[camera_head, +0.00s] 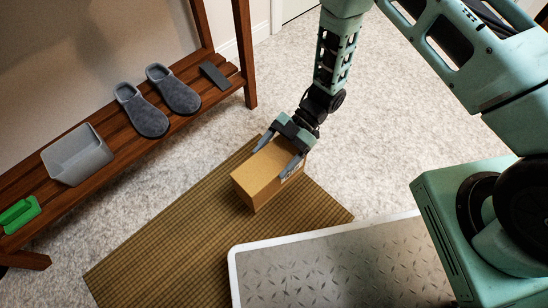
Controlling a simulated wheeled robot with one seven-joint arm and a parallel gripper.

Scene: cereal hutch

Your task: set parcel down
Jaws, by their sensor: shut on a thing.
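The parcel is a tan cardboard box (257,180) in the middle of the head view. It is at the woven brown mat (165,255), over its upper part. My gripper (276,161) comes down from above and is shut on the parcel, one finger along the far left side and the other on the right side near a small pale label. The parcel looks level. I cannot tell whether its underside touches the mat. The parcel's far end is partly hidden by my gripper.
A wooden bench (133,128) stands at the left with grey slippers (157,100), a dark flat object (214,75), a grey bin (76,156) and a green object (19,214). Pale carpet (385,150) lies around the mat. My metal-topped base is at lower right.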

